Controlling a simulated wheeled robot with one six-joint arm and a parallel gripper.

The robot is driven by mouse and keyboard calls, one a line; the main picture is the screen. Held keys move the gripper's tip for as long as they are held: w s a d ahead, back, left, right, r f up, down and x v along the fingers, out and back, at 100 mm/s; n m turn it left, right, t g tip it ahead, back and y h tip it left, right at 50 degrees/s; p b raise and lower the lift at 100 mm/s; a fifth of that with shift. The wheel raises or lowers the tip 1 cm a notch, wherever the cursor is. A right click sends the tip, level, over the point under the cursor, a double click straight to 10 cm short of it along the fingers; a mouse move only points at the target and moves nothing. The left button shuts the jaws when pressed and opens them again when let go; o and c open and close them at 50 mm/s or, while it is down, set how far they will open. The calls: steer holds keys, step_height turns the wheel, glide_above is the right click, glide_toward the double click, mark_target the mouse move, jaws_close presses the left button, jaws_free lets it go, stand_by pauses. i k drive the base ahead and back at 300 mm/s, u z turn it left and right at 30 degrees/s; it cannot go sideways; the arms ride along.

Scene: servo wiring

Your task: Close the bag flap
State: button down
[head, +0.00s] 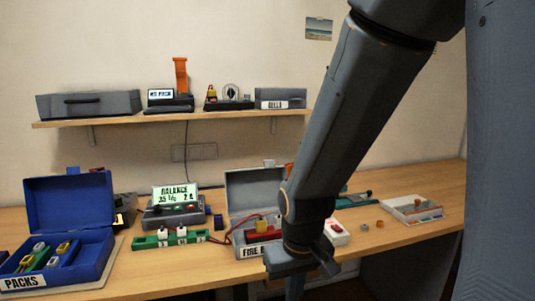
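A grey box-shaped bag (240,242) stands on the bench at the middle, with a white label on its front that reads "FIRE B" before my arm hides the rest. Its grey flap (252,186) stands up and open at the back. A red pack (262,226) with a yellow plug shows inside, and red and dark wires run over the left rim. My gripper (294,287) points down in front of the bag's right side. Its fingers are partly hidden and cut by the lower edge, so its opening and contents are unclear.
A blue case (72,201) labelled "PACKS" is open at left with several packs in it. A balance charger (175,212) and a green board (170,238) stand left of the bag. A white tray (412,208) lies at right. A shelf (215,114) runs above.

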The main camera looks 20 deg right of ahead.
mark_target(252, 191)
steer(key=z, duration=0.35)
steer(key=i, duration=0.4)
steer(key=z, duration=0.4)
